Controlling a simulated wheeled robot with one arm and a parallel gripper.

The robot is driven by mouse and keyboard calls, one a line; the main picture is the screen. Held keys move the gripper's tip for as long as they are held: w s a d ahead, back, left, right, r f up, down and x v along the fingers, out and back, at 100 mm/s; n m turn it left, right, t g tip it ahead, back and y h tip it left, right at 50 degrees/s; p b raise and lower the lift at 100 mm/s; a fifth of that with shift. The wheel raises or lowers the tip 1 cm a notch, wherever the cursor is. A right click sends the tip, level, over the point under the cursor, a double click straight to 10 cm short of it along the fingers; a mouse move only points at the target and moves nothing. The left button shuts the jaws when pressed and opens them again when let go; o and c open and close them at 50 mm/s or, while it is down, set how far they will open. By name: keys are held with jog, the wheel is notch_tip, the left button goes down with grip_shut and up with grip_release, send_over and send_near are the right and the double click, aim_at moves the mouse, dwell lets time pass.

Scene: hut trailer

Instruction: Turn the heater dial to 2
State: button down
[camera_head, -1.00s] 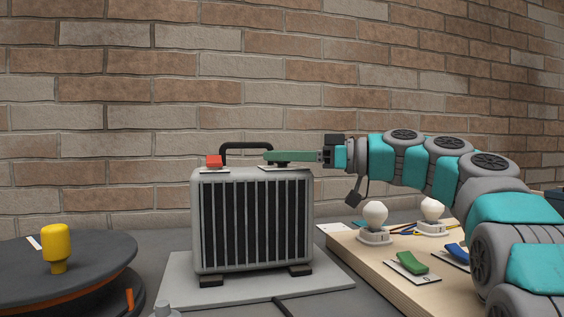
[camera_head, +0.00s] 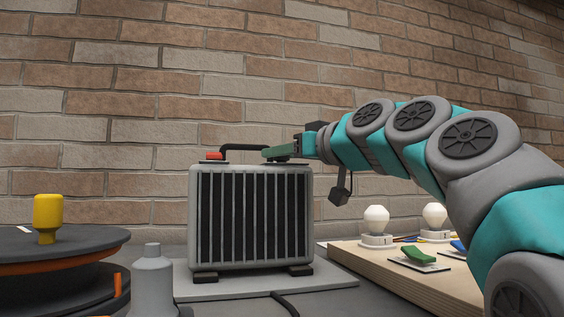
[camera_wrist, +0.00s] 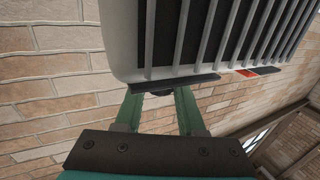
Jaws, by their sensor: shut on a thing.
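The grey heater (camera_head: 250,169) with a black grille stands upright on a pale slab, and also shows upside down in the wrist view (camera_wrist: 125,40). My gripper's green fingers (camera_head: 280,152) reach in from the right at the heater's top right. In the wrist view my gripper (camera_wrist: 160,100) has a finger on each side of a small dark knob (camera_wrist: 157,93), which looks like the dial, and it is shut on it. The dial is hidden behind the fingers in the head view. Its marks and setting cannot be read.
A red switch (camera_head: 213,156) and a black handle (camera_head: 245,147) are on the heater's top. A wooden board (camera_head: 390,270) with bulbs and a green switch lies at right. A yellow knob (camera_head: 47,215) on a dark round reel stands at left. A brick wall is behind.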

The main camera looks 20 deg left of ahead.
jog(key=shift+m+t+h, duration=0.6)
jog(key=shift+t, duration=0.1)
jog(key=shift+m, duration=0.3)
jog(key=c, duration=0.5)
grip_release()
jog(key=v, duration=0.7)
jog(key=shift+s+d+b, duration=0.15)
jog(key=shift+s+b, duration=0.15)
jog(key=shift+s, duration=0.05)
